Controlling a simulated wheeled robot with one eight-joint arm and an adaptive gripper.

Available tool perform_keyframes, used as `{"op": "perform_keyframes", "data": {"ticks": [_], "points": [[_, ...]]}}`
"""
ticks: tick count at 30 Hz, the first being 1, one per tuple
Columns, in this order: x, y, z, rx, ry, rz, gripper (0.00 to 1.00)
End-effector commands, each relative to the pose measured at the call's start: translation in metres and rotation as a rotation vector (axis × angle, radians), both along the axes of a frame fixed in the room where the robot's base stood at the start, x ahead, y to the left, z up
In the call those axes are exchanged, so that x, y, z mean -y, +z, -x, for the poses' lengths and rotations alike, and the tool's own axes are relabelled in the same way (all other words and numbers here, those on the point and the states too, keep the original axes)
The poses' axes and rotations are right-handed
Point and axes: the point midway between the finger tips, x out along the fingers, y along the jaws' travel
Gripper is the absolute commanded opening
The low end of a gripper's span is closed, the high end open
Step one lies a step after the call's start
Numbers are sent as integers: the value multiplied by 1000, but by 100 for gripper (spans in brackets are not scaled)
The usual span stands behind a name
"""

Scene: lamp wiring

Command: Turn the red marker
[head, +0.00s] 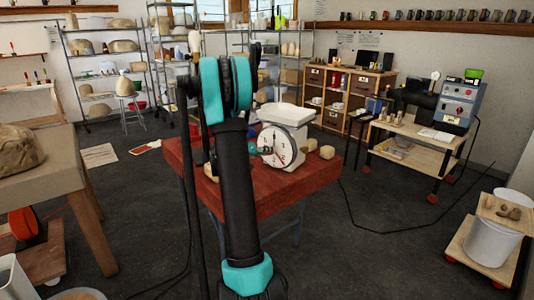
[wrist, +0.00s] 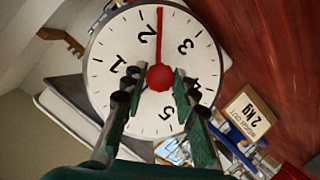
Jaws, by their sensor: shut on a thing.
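The red marker (wrist: 159,36) is a thin red needle with a round red hub (wrist: 160,77) at the centre of a white dial (wrist: 104,58). In the head view the dial (head: 267,150) is on the front of a white scale (head: 290,115) on a red table (head: 258,196). My arm hides most of the gripper there.
A brown table (head: 40,172) stands at left, a workbench (head: 420,150) at right. Dark floor lies between.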

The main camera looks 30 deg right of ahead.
Motion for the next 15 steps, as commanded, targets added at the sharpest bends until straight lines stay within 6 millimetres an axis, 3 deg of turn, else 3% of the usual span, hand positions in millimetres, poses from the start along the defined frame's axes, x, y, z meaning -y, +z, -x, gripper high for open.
{"op": "perform_keyframes", "data": {"ticks": [15], "points": [[-1,-1,-2,-257,2,91,0]]}}
